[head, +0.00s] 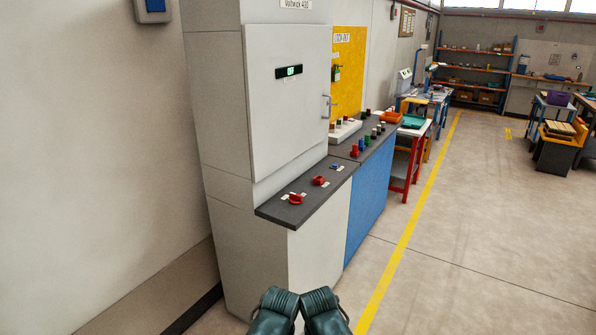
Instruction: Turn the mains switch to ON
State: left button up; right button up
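A tall grey cabinet (210,110) marked Voltwick 400 stands at left centre with its door (288,120) shut. On its dark ledge (275,212) sit a red rotary switch (296,199) near the front corner, a second red control (319,181) behind it and a small blue control (335,167) farther back. Their labels are too small to read, so I cannot tell which is the mains switch or its position. A small display (289,72) on the door shows green characters, not clearly legible. Two dark green parts of my arms show at the bottom edge; no gripper fingers are visible.
A blue-fronted bench (369,205) with several coloured items adjoins the cabinet's right side. A red-legged table (408,165) stands beyond it. Open floor lies right of the yellow line (410,225). A plain wall (90,170) is at left.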

aim_at(296, 199)
jog(key=i+z, duration=0.15)
jog(key=i, duration=0.3)
jog(key=i+j+z, duration=0.1)
jog(key=i, duration=0.4)
jog(key=i+j+z, duration=0.15)
jog(key=i, duration=0.3)
